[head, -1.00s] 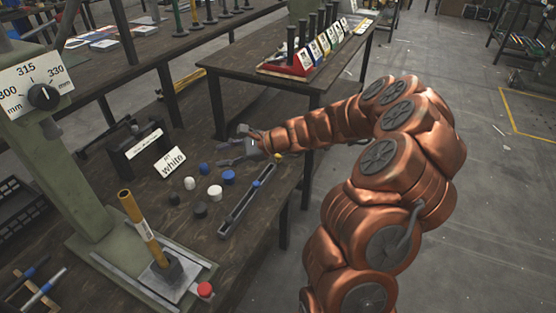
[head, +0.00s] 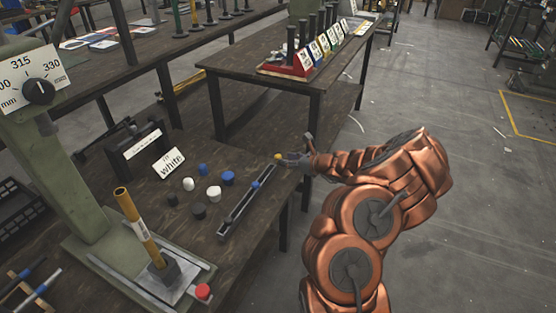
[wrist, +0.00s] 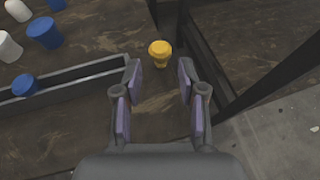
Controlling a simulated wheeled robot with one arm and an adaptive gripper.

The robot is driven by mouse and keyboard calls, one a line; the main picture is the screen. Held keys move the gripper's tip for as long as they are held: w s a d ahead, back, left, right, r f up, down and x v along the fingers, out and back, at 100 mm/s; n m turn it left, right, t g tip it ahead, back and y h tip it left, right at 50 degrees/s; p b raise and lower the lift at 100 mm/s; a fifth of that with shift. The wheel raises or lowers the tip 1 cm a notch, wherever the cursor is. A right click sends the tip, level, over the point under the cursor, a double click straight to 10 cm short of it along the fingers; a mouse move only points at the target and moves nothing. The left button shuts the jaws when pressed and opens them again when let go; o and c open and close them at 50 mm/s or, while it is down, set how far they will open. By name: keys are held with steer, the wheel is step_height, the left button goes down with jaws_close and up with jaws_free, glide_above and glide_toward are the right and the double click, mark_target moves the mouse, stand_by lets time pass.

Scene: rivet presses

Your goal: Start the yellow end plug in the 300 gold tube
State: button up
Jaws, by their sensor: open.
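The yellow end plug (head: 277,156) stands on the dark wooden bench near its far right corner. In the wrist view the yellow plug (wrist: 160,53) sits ahead of my gripper, between the lines of the two fingers and beyond their tips. My gripper (head: 294,160) is open and empty beside the plug; its purple-padded fingers show in the wrist view (wrist: 160,84). The gold tube (head: 138,228) stands tilted in a dark holder on the press at the left, its open end up and a pale label on it.
A table post (wrist: 168,12) stands close behind the yellow plug.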

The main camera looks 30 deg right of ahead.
mark_target(279, 156)
steer(key=shift+r+b+x, duration=0.2)
steer(key=shift+b+x, duration=0.2)
steer(key=shift+x, duration=0.9)
steer(key=shift+r+b+x, duration=0.25)
steer(key=shift+b+x, duration=0.15)
steer(key=shift+x, duration=0.9)
steer(key=shift+w, duration=0.2)
steer(key=c, duration=0.5)
steer(key=shift+r, duration=0.1)
steer(key=shift+c, duration=0.2)
